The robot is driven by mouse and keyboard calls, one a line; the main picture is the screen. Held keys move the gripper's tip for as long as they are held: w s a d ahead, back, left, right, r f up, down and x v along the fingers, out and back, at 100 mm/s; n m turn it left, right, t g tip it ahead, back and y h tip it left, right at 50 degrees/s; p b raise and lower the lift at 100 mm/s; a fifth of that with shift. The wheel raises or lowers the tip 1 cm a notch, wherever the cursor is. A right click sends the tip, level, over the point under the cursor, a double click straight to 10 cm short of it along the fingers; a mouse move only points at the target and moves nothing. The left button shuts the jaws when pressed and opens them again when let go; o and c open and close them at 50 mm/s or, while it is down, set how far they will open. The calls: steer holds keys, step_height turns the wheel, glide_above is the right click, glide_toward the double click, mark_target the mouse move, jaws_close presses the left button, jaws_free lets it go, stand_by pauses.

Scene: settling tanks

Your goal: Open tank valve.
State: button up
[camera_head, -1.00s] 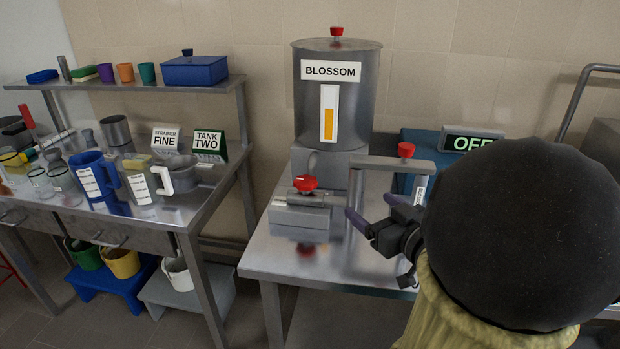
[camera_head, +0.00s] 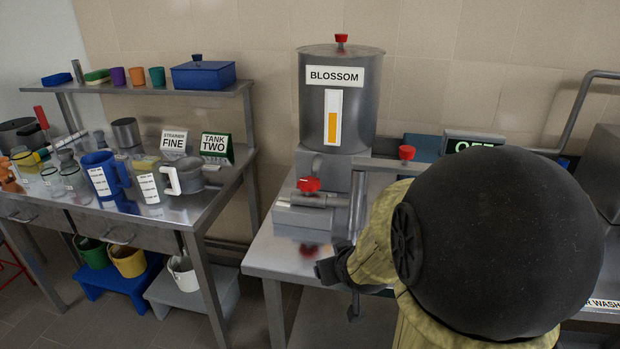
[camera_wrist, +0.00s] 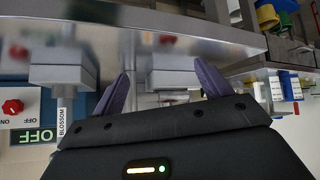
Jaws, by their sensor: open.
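The steel BLOSSOM tank (camera_head: 385,100) stands on a grey block on the metal table. In front of its base is a grey valve body (camera_head: 300,215) with a red handle (camera_head: 309,184).
The OFF display (camera_head: 470,144) is partly hidden behind my arm; the wrist view shows it inverted (camera_wrist: 34,136). On the left, a bench (camera_head: 190,210) holds jugs, jars, and the TANK TWO sign (camera_head: 217,148). Blue and grey steps with buckets stand below.

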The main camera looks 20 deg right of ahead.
steer(key=s+a+f+g+y+b, duration=0.1)
steer(key=s+a+f+g+b, duration=0.2)
steer(key=f, duration=0.4)
steer(key=s+a+f+g+y+b, duration=0.1)
steer(key=s+a+f+g+b, duration=0.2)
steer(key=s+a+f+b, duration=0.2)
steer(key=a+f+b, duration=0.1)
steer(key=a+f, duration=0.2)
steer(key=shift+a+n, duration=0.3)
steer(key=shift+n, duration=0.1)
